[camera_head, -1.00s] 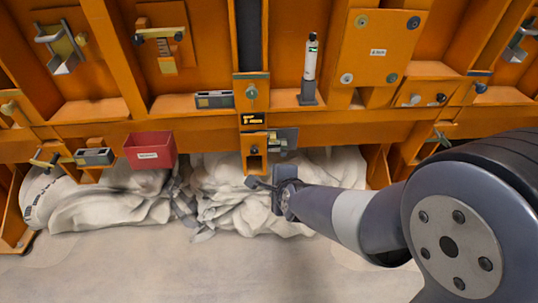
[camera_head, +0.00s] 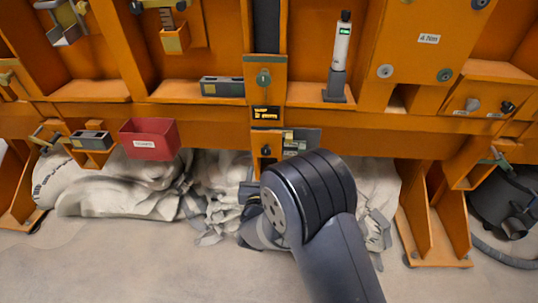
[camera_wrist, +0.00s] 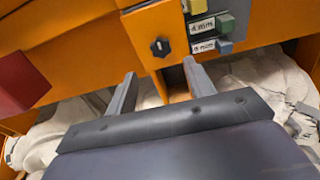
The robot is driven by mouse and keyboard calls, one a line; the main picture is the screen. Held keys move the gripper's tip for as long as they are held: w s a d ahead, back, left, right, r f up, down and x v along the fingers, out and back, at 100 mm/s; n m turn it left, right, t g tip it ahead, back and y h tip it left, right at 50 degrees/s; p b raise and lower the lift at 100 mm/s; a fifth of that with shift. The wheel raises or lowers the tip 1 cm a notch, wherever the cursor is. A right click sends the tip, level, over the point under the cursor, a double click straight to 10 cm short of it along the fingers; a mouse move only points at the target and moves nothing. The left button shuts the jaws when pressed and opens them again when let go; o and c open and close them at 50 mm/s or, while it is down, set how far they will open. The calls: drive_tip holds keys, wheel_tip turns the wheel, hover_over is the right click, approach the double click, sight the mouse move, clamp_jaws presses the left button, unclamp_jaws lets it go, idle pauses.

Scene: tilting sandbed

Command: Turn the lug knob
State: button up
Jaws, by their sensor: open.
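A small black lobed knob (camera_wrist: 160,47) sits on an orange plate in the wrist view. It also shows in the head view (camera_head: 266,150), low on the centre post just above my arm. My gripper (camera_wrist: 160,71) is open and empty, its two grey fingers pointing at the plate. The knob appears between the fingertips and slightly beyond them, with no contact visible. In the head view my arm hides most of the gripper. No label on the knob can be read.
Coloured blocks (camera_wrist: 225,23) with mm labels stand right of the knob. A red bin (camera_head: 150,140) hangs left on the orange frame. A white cylinder (camera_head: 341,45) stands on the ledge. White crumpled sacks (camera_head: 110,185) lie under the frame; the floor in front is clear.

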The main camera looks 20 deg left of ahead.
sight(266, 152)
drive_tip(key=x, duration=0.9)
drive_tip(key=shift+w, duration=0.3)
drive_tip(key=c, duration=0.9)
drive_tip(key=shift+o, duration=0.2)
